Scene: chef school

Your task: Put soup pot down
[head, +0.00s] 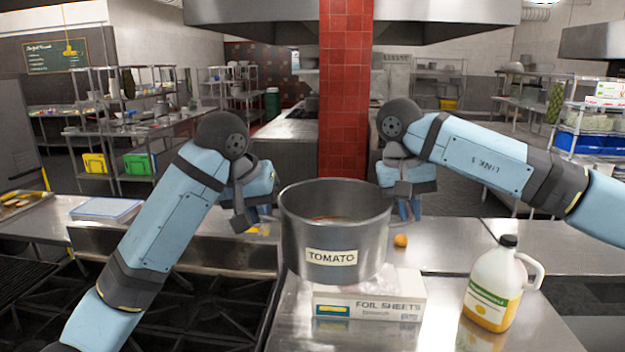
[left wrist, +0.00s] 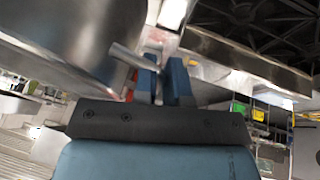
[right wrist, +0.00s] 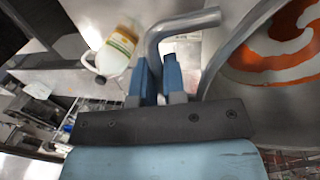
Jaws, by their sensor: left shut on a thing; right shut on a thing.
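The soup pot (head: 334,225) is a large grey metal pot with a TOMATO label. In the head view it is upright between my two grippers, just behind and above the foil sheets box; I cannot tell whether its base touches anything. Its wall also fills the upper left of the left wrist view (left wrist: 75,35). My left gripper (head: 262,212) is shut on the pot's left handle, seen as a metal bar in the left wrist view. My right gripper (head: 408,208) is shut on the right handle. Orange-red soup (right wrist: 285,50) shows inside in the right wrist view.
The foil sheets box (head: 370,302) lies on the steel counter (head: 430,335). A jug with yellow liquid (head: 497,288) stands at the right. A small orange object (head: 400,241) sits behind the box. A black stove grate (head: 185,310) is at the left.

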